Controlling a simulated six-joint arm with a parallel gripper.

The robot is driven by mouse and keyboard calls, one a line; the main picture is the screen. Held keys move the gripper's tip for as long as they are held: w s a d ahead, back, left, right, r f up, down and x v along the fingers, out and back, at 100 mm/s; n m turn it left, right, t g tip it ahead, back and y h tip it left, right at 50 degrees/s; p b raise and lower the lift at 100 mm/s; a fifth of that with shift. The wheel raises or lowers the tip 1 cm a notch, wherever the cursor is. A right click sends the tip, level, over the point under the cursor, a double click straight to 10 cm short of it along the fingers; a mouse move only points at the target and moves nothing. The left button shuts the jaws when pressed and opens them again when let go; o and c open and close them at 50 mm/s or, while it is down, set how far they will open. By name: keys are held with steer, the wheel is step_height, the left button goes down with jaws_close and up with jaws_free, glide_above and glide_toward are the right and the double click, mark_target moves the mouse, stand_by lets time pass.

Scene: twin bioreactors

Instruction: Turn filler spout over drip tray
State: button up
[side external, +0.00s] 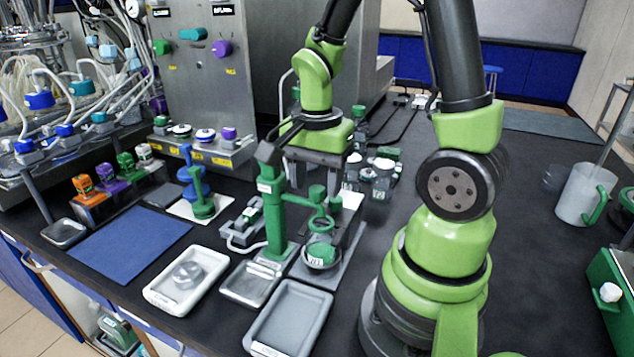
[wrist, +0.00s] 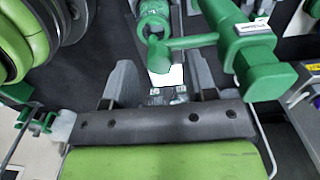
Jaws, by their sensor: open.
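The green filler stands as a column (side external: 272,205) left of the front middle in the side view. Its arm-like spout (side external: 303,201) reaches right from the column, near a round green-rimmed vessel (side external: 321,256). In the wrist view the spout (wrist: 190,42) runs from the column (wrist: 262,65) to a rounded end. A shallow metal tray (side external: 250,283), which looks like the drip tray, lies at the column's foot. My gripper (side external: 325,178) is behind the column; its fingertips are partly hidden there. In the wrist view my gripper (wrist: 162,72) is open and empty, its fingers short of the spout's rounded end.
A larger grey tray (side external: 289,318) and a white tray with a round dish (side external: 187,278) lie at the front. A blue mat (side external: 130,248) is at left. Capped bottles (side external: 382,176) stand behind my gripper. A clear jug (side external: 583,195) stands far right.

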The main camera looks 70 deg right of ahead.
steer(key=shift+f, duration=0.5)
jaws_close()
